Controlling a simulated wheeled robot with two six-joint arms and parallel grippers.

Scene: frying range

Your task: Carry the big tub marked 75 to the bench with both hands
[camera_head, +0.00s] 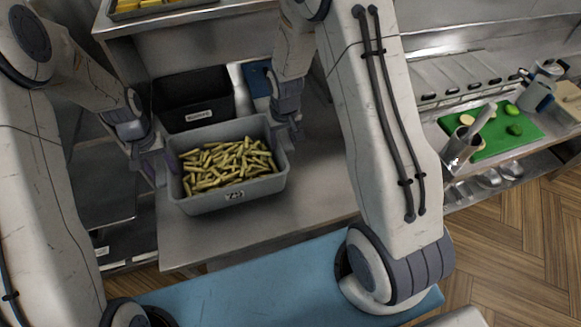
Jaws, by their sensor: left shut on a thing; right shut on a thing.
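The big grey tub (235,196) is full of cut fries (228,165) and has a small label on its front that looks like 75. It is at the steel bench (310,185), left of the middle of the view. Whether its base touches the bench cannot be told. My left gripper (165,165) is shut on the tub's left side. My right gripper (284,140) is shut on its right side near the back corner. The fingertips are partly hidden by the tub's walls. The tub looks about level.
A black bin (193,92) with a white label stands right behind the tub, with a blue item (258,78) beside it. At the right are a green cutting board (490,130) with vegetables and a metal container (461,150) with utensils. Bare bench lies right of the tub.

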